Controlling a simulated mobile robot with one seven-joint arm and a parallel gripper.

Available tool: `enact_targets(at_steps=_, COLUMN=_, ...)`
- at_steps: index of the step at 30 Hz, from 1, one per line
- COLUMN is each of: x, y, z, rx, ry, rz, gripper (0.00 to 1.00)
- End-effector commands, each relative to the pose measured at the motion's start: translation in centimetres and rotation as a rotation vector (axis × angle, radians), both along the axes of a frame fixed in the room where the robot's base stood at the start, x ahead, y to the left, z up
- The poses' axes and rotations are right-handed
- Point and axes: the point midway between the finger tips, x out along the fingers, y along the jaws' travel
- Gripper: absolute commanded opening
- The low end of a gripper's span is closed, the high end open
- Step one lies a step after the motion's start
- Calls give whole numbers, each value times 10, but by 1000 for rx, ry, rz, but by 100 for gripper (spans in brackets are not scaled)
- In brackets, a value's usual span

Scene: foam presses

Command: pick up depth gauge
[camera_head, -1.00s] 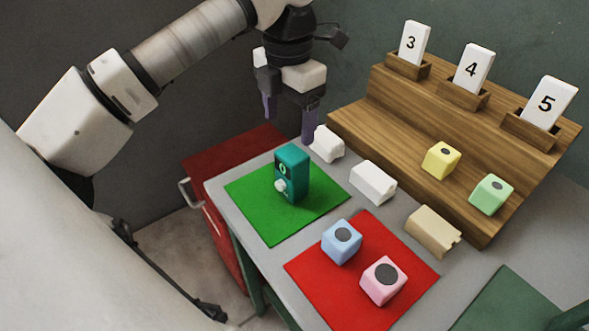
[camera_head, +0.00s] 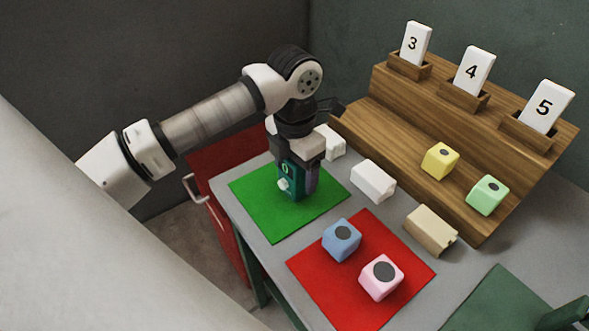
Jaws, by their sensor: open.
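The depth gauge (camera_head: 290,181) is a teal upright box with a small display and a white knob on its front. It stands on the green mat (camera_head: 262,208) on the grey table. My gripper (camera_head: 298,178) is lowered over it, pointing down, with a dark finger showing at the gauge's right side. The gripper is open, with its fingers around or beside the gauge. The far finger is hidden, and I cannot tell whether either finger touches it.
A red mat (camera_head: 325,286) holds a blue cube (camera_head: 341,241) and a pink cube (camera_head: 381,278). White blocks (camera_head: 373,181) and a beige block (camera_head: 431,231) lie to the right. A wooden stepped rack (camera_head: 400,128) holds number cards, a yellow cube (camera_head: 440,161) and a green cube (camera_head: 487,195).

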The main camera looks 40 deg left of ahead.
Motion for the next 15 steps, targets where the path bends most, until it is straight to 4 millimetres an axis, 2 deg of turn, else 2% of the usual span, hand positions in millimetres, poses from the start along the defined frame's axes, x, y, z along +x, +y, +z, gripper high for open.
enact_targets(at_steps=3, x=0, y=0, z=0, rx=0, ry=0, rz=0, gripper=75)
enact_targets(at_steps=15, x=0, y=0, z=0, rx=1, ry=0, rz=0, gripper=23)
